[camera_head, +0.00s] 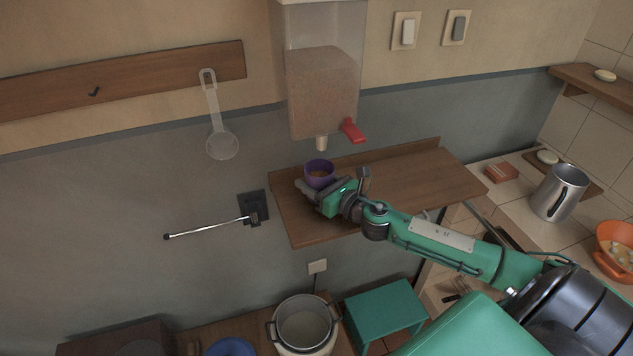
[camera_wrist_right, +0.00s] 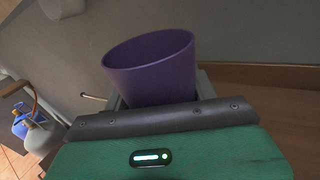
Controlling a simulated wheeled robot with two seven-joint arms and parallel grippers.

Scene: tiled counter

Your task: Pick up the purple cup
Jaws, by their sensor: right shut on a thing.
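The purple cup (camera_head: 320,173) stands roughly upright over the left part of the wooden wall shelf (camera_head: 420,180), below the spout of the clear dispenser (camera_head: 323,95). It holds some brown contents. My right gripper (camera_head: 313,187) is shut on the cup from the front. In the right wrist view the cup (camera_wrist_right: 152,68) rises tilted behind the gripper body (camera_wrist_right: 165,100), its lower part hidden. I cannot tell whether the cup touches the shelf. My left gripper is not in view.
A red lever (camera_head: 353,131) sticks out beside the dispenser's spout. A clear ladle (camera_head: 220,140) hangs on the wall at left, above a metal rod (camera_head: 208,229). A pot (camera_head: 305,324) and a green stool (camera_head: 385,311) stand below. The shelf's right part is bare.

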